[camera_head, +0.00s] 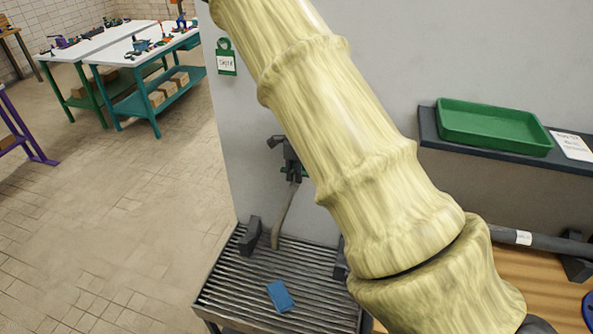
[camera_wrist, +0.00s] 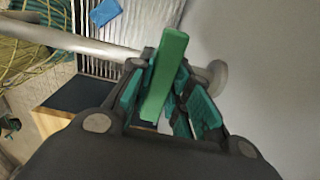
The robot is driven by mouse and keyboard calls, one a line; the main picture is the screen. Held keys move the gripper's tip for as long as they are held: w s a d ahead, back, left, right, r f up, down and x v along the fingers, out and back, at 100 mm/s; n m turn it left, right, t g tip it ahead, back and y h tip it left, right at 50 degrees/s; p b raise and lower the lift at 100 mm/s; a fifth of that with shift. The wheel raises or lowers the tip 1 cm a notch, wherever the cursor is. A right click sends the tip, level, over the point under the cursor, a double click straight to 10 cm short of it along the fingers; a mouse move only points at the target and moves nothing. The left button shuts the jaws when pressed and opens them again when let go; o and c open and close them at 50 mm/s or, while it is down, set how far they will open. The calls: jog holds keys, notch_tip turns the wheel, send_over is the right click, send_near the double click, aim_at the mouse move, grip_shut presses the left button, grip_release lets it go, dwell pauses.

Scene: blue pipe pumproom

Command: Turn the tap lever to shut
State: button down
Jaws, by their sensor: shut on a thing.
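The tap lever (camera_wrist: 165,78) is a flat green bar in the wrist view, standing up between the teal-padded fingers of my gripper (camera_wrist: 168,92). My gripper is shut on the lever. The grey tap pipe (camera_wrist: 85,45) runs from the left to a round fitting by the wall, just beyond the fingers. In the head view, the curved grey spout (camera_head: 284,215) hangs down over the slatted drain. My dark gripper (camera_head: 289,158) shows there only in part, beside my arm, which hides much of the tap.
A slatted metal drain tray (camera_head: 235,285) with a blue sponge (camera_head: 280,296) on it lies below the spout. A green tray (camera_head: 493,127) stands on a wall shelf at right. A green tag (camera_head: 226,60) hangs on the wall. Workbenches stand far left; the tiled floor between is clear.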

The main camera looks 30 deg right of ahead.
jog(key=shift+w+r, duration=0.1)
jog(key=shift+w, duration=0.05)
jog(key=c, duration=1.3)
grip_release()
notch_tip(320, 180, up, 12)
jog(key=shift+f, duration=0.1)
